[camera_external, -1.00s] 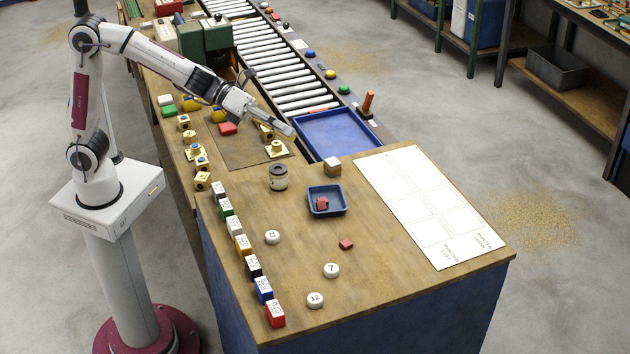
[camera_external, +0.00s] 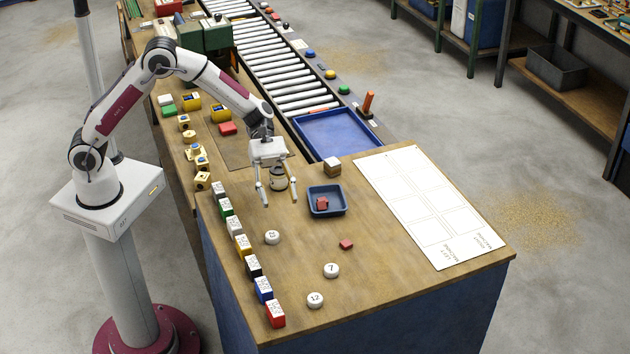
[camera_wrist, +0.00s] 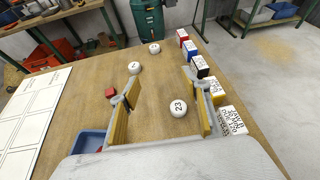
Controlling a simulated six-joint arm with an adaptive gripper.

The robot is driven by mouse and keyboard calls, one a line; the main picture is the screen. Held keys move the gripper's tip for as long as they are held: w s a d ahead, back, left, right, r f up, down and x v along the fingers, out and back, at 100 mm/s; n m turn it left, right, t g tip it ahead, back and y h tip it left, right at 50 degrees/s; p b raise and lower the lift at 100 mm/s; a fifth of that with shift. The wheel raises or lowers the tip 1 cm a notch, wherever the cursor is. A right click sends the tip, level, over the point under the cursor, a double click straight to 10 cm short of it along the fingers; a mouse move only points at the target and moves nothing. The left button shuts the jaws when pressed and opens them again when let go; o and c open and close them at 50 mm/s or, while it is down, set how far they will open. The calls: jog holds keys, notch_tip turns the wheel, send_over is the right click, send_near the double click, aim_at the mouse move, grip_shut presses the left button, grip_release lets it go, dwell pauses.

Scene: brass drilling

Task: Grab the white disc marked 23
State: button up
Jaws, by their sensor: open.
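The white disc marked 23 (camera_external: 272,237) lies flat on the wooden table, right of the row of labelled blocks. In the wrist view the disc (camera_wrist: 178,107) shows between my fingers, nearer the right finger, with its number readable. My gripper (camera_external: 280,200) points down, open and empty, above the table and a little behind the disc in the external view. The fingers (camera_wrist: 163,115) are spread wide and do not visibly touch the disc. Two other white discs, marked 7 (camera_external: 331,270) and 12 (camera_external: 315,300), lie nearer the table's front.
Several labelled blocks (camera_external: 243,245) line the left edge. A blue tray (camera_external: 338,206) with a red piece stands right of my gripper, and a small red block (camera_external: 346,244) lies in front of it. A grey canister (camera_external: 278,178) is partly hidden behind my gripper. A white sheet (camera_external: 430,205) lies right.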

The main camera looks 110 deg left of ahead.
aim_at(272, 234)
jog(key=s+f+m+g+h, duration=0.1)
jog(key=s+f+m, duration=0.1)
jog(key=f, duration=0.1)
jog(key=shift+s+m+g, duration=0.3)
jog(key=shift+s, duration=0.05)
jog(key=shift+f, duration=0.1)
jog(key=shift+f, duration=1.7)
jog(key=shift+f, duration=0.55)
jog(key=shift+w+d+f, duration=0.15)
jog(key=shift+d+f, duration=0.2)
jog(key=shift+f, duration=0.4)
jog(key=shift+w+d+f, duration=0.15)
jog(key=shift+d+f, duration=0.15)
jog(key=shift+f, duration=0.4)
jog(key=shift+x, duration=0.8)
